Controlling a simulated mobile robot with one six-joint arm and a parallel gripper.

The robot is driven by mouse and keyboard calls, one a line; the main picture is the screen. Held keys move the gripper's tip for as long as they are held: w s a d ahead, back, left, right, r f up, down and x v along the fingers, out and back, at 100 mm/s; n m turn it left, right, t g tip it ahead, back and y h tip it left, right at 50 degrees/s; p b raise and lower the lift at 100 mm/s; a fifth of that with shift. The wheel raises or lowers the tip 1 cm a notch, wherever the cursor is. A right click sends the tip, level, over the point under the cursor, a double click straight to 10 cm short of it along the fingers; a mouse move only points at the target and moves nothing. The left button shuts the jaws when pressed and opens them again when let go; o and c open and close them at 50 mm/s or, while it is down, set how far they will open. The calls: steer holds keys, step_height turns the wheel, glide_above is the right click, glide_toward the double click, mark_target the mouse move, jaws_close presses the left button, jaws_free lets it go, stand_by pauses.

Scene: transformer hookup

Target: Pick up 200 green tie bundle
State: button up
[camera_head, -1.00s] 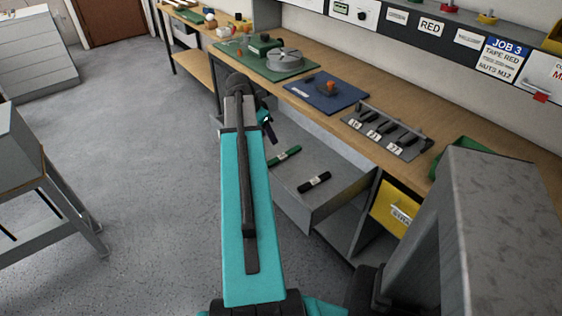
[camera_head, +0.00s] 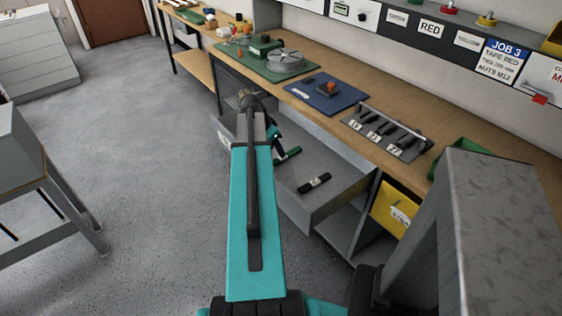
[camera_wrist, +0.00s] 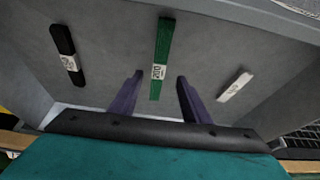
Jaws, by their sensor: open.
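In the head view the bundle (camera_head: 288,155) is partly hidden behind my gripper (camera_head: 277,152), which is low over the drawer. The fingers are apart and hold nothing.
A black bundle (camera_wrist: 68,52) lies left of the green one and a white bundle (camera_wrist: 235,87) right of it. The drawer (camera_head: 328,213) has raised walls. The workbench (camera_head: 360,125) with a wrench rack (camera_head: 388,135) overhangs its back.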

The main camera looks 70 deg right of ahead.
steer(key=shift+f, duration=0.1)
stand_by(0.3)
steer(key=shift+p+x, duration=0.6)
steer(key=shift+x, duration=1.95)
steer(key=shift+s+d, duration=0.1)
steer(key=shift+c, duration=0.3)
jaws_close()
